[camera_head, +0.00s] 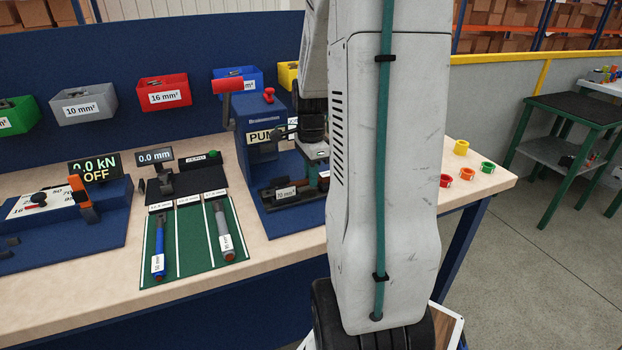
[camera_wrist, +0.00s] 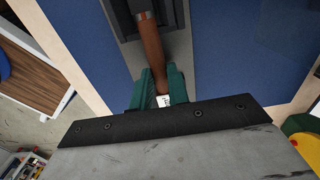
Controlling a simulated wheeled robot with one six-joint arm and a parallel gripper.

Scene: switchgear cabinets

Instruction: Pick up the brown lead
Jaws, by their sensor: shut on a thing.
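The brown lead (camera_wrist: 151,45) shows in the wrist view as a brown rod with a greyish upper end in front of a dark block. A white tag (camera_wrist: 163,101) shows at its lower end, between the fingers. My gripper (camera_wrist: 162,88), with green fingers, is shut on the brown lead near that tag. In the head view my gripper (camera_head: 316,150) is over the blue press unit (camera_head: 272,203) marked PUMP, partly hidden by my arm.
A blue-handled lead (camera_head: 159,248) and a grey-handled lead (camera_head: 223,232) lie on a green mat (camera_head: 190,258). Bins, including a red one (camera_head: 163,91), hang on the back panel. Coloured rings (camera_head: 466,173) lie at the bench's right end. A gauge unit (camera_head: 80,215) stands left.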

